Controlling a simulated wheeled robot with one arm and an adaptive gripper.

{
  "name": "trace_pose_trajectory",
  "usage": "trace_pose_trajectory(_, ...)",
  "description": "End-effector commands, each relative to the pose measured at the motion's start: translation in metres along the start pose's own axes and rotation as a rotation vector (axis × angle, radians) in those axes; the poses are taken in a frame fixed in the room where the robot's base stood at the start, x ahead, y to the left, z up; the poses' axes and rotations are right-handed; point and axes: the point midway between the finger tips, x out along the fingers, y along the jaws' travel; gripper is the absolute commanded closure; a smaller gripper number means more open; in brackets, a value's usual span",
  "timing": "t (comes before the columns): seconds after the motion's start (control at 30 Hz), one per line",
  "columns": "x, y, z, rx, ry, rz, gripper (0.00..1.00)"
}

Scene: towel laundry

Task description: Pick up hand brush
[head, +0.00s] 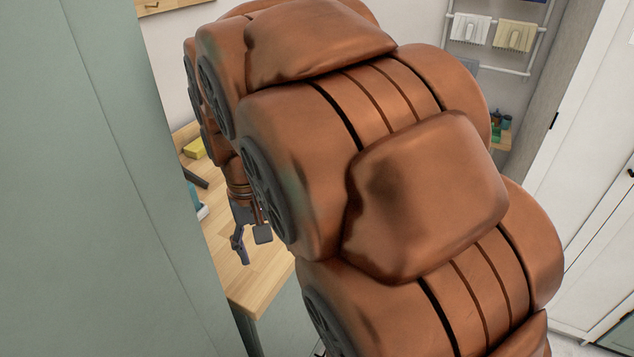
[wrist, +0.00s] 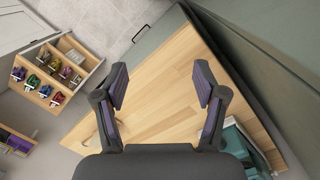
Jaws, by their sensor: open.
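My gripper (head: 250,245) hangs over the wooden counter (head: 262,281), partly hidden in the head view by my large copper arm. In the wrist view my gripper (wrist: 161,84) is open, with its two purple-padded fingers wide apart. Nothing is between them except bare wooden counter (wrist: 165,95) beyond. I cannot make out a hand brush for certain in either view. My arm hides much of the head view.
A teal and white item (wrist: 240,140) is at lower right in the wrist view. A wooden shelf of colourful items (wrist: 57,72) stands left. A tall green panel (head: 90,180) borders the counter.

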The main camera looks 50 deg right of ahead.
Motion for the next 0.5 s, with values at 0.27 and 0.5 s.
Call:
trace_pose_trajectory(0.27,-0.019,0.029,-0.078,0.203,0.019,0.013,0.29)
trace_pose_trajectory(0.5,-0.027,0.060,-0.140,0.351,0.035,0.021,0.29)
